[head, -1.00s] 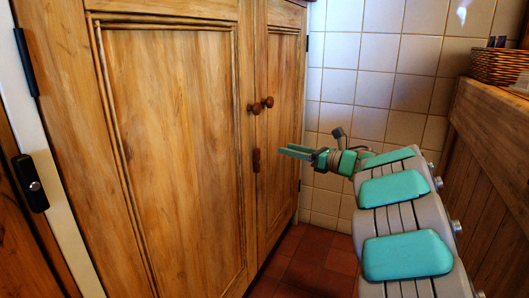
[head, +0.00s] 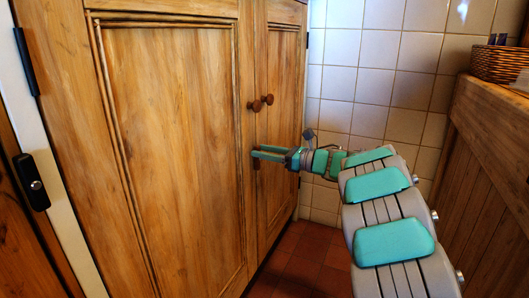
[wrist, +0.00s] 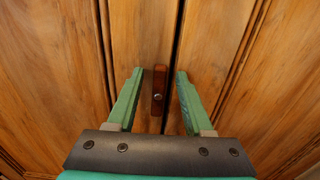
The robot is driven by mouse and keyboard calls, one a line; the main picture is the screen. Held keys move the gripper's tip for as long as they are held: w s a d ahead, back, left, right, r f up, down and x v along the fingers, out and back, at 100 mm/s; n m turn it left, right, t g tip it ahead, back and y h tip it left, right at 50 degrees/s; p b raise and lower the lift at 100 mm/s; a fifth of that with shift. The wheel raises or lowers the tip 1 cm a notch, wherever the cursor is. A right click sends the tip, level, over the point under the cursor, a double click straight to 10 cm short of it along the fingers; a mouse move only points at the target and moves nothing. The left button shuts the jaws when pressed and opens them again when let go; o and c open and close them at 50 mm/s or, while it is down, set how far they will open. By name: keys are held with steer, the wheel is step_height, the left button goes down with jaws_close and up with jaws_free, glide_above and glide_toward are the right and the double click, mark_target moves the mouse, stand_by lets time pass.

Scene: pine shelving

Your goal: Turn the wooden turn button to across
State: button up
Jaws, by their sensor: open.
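The wooden turn button (wrist: 158,88) is a small dark reddish-brown bar with a metal screw, set by the seam between the two cupboard doors. In the wrist view it stands upright, along the seam. In the head view it is mostly hidden behind my gripper (head: 268,154). My gripper (wrist: 159,76) is open, with one green finger on each side of the button. A gap shows between each finger and the button, and nothing is held. I cannot tell how deep the fingertips reach.
Two round wooden knobs (head: 254,106) (head: 268,99) sit above the button. The left door (head: 175,150) and right door (head: 283,110) appear shut. A tiled wall (head: 370,70) stands behind, and a wooden counter (head: 490,150) with a basket (head: 498,63) is on the right.

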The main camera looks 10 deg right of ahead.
jaws_close()
stand_by(0.4)
